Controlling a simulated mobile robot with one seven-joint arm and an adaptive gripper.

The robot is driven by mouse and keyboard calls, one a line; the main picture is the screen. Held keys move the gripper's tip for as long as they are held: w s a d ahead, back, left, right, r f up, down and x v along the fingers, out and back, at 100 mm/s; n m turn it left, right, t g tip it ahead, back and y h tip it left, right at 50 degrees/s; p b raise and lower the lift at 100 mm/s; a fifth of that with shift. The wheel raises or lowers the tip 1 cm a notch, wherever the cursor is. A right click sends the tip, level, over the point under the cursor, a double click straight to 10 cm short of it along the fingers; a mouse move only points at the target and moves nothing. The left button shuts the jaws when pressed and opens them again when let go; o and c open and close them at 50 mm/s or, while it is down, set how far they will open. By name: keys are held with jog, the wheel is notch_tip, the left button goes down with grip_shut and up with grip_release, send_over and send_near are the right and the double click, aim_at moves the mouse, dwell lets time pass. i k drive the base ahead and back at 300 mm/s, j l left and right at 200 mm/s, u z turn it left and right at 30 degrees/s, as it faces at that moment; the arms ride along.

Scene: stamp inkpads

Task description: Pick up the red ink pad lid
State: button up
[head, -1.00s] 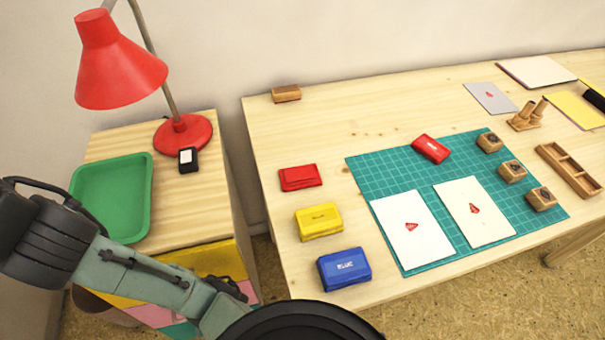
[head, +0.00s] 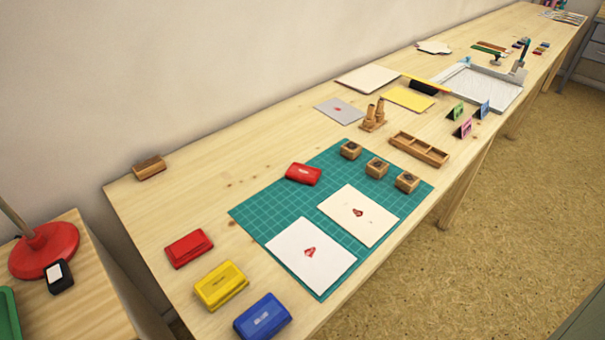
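A red block with a pale label on top, seemingly the red ink pad lid (head: 303,174), lies on the back part of the green cutting mat (head: 262,212). A second red piece, seemingly the red ink pad (head: 189,248), sits on bare wood left of the mat and shows no label. The yellow ink pad (head: 221,286) and the blue ink pad (head: 262,318) stand in front of it, both with labelled tops. My gripper is not in this view.
Two white sheets (head: 311,252) with red prints lie on the mat, with several wooden stamps (head: 376,167) at its right. A wooden tray (head: 419,150) and stamp holder (head: 374,117) stand beyond. A wooden block (head: 149,167) sits at the back left edge. Bare tabletop surrounds the lid's back side.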

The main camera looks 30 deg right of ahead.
aim_at(308, 175)
jog(key=k+l+u, duration=0.1)
jog(key=l, duration=0.3)
jog(key=k+l+u, duration=0.1)
jog(key=k+l, duration=0.15)
jog(key=l, duration=0.15)
jog(key=k+l+u, duration=0.15)
jog(key=l, duration=0.25)
jog(key=k+l+u, duration=0.1)
jog(key=k+l, duration=0.2)
jog(key=i, duration=1)
